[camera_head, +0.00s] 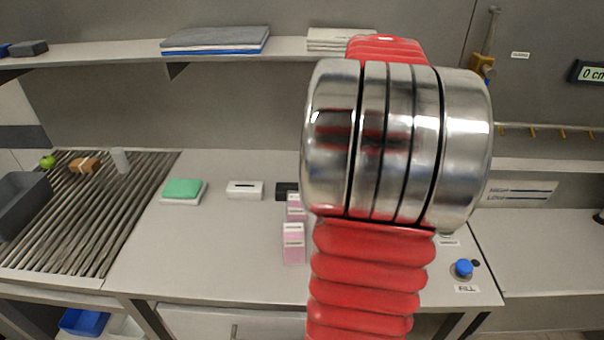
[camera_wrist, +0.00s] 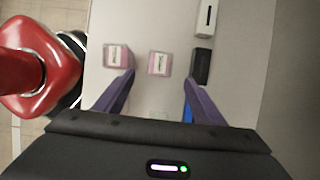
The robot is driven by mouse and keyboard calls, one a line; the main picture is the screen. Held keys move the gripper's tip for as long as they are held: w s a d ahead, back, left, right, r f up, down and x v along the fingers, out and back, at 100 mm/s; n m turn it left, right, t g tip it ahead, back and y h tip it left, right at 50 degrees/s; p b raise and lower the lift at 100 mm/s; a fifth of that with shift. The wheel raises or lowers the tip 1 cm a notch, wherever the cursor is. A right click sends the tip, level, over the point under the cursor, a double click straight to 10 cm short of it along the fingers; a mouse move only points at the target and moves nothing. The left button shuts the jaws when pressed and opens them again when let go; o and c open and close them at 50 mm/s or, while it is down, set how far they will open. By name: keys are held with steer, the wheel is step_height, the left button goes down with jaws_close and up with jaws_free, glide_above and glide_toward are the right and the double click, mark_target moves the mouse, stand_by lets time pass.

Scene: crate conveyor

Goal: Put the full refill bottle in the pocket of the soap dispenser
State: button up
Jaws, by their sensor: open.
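Two pink, label-topped refill bottles stand on the counter. The nearer one (camera_head: 293,248) shows pink almost to its top; the farther one (camera_head: 296,213) is partly behind my arm. In the wrist view they are the left bottle (camera_wrist: 118,57) and the middle bottle (camera_wrist: 159,64). I cannot tell for sure which is full. My gripper (camera_wrist: 158,77) is open and empty, its purple fingers spread either side of the middle bottle in the picture; its height above is unclear. My arm hides the gripper in the head view. I cannot identify the soap dispenser; it may be behind my arm.
A black block (camera_head: 286,191) and a white slotted box (camera_head: 245,190) stand behind and left of the bottles. A green sponge (camera_head: 183,188) lies farther left, near the roller conveyor (camera_head: 85,220). A blue knob (camera_head: 464,268) stands at right. The front left counter is clear.

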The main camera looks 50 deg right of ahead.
steer(key=w+a+r+n+h, duration=0.1)
steer(key=w+a+n+h, duration=0.15)
steer(key=a+n, duration=1.3)
steer(key=s+a+f+n+t, duration=0.1)
steer(key=s+a+n, duration=0.2)
steer(key=a+n, duration=0.3)
steer(key=s+a+f+n+t, duration=0.1)
steer(key=a+n, duration=0.6)
steer(key=a, duration=0.7)
steer(key=shift+s+a+f, duration=0.2)
steer(key=shift+s+f, duration=0.1)
steer(key=shift+s, duration=0.6)
steer(key=shift+o, duration=0.4)
